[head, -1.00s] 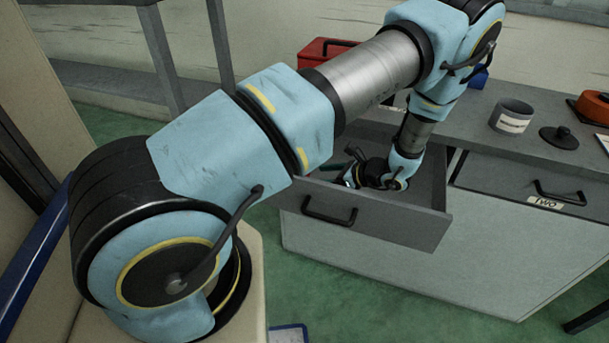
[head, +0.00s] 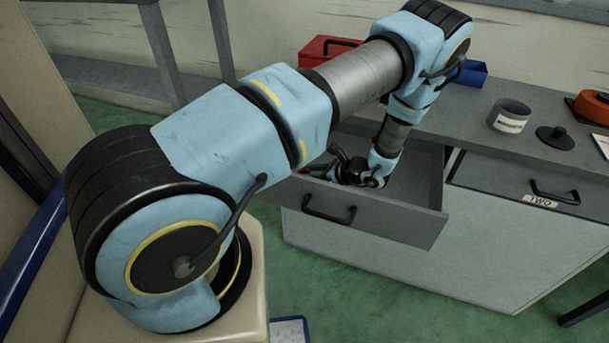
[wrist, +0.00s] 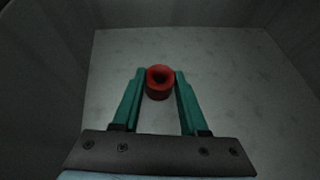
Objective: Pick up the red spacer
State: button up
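The red spacer (wrist: 159,82) is a short round ring with a dark hole in its top. In the wrist view it sits between the two green fingertips of my gripper (wrist: 160,77), which close on it from both sides with no clear gap. In the head view my gripper (head: 326,171) is at the left of the open drawer (head: 385,217), with a bit of red at its fingertips. My arm and the drawer front hide much of the drawer's inside. The pale drawer floor (wrist: 225,80) shows bare around the spacer in the wrist view.
Dark drawer walls stand around my gripper. On the worktop are a red box (head: 322,49), a blue bin (head: 471,73), a grey labelled cup (head: 509,117), a dark lid (head: 556,138) and an orange round item (head: 592,106). A second drawer labelled TWO (head: 520,180) is shut at right.

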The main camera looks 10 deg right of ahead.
grip_shut()
jog(key=shift+r, duration=0.15)
dwell(0.4)
